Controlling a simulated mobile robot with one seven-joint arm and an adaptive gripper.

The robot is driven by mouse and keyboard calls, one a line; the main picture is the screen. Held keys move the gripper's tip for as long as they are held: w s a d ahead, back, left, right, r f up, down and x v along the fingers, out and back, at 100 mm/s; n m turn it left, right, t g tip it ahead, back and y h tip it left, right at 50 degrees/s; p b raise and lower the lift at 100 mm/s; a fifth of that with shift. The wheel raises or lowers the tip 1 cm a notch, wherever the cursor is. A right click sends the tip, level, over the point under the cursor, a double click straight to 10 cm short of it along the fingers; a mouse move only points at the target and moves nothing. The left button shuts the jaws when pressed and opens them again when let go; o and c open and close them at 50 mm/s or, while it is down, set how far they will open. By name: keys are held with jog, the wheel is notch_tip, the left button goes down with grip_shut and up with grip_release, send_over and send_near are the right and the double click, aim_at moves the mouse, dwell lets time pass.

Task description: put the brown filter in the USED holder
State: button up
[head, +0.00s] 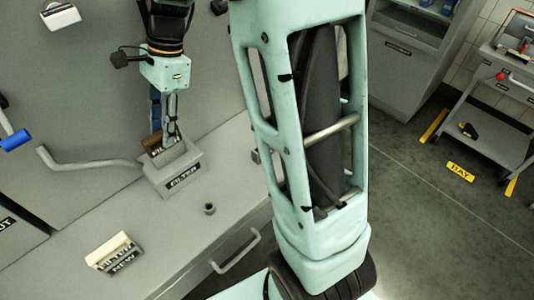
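A grey box labelled FILTER (172,180) stands on the grey bench. A brown piece (152,144), probably the brown filter, shows at the box's open top on the left, with a dark label below it. My gripper (173,139) points down over the box, with its fingertips at the opening just right of the brown piece. The fingers are small and overlap the box, so I cannot tell whether they are shut or touch the brown piece. No holder labelled USED can be read in this view; my arm link hides part of the bench.
A small dark ring (210,208) lies right of the box. A grey pipe (85,163) meets the box's left side. A trolley (500,110) stands at the far right.

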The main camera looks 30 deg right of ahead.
jog(key=shift+x, duration=0.8)
jog(key=shift+r, duration=0.1)
grip_shut()
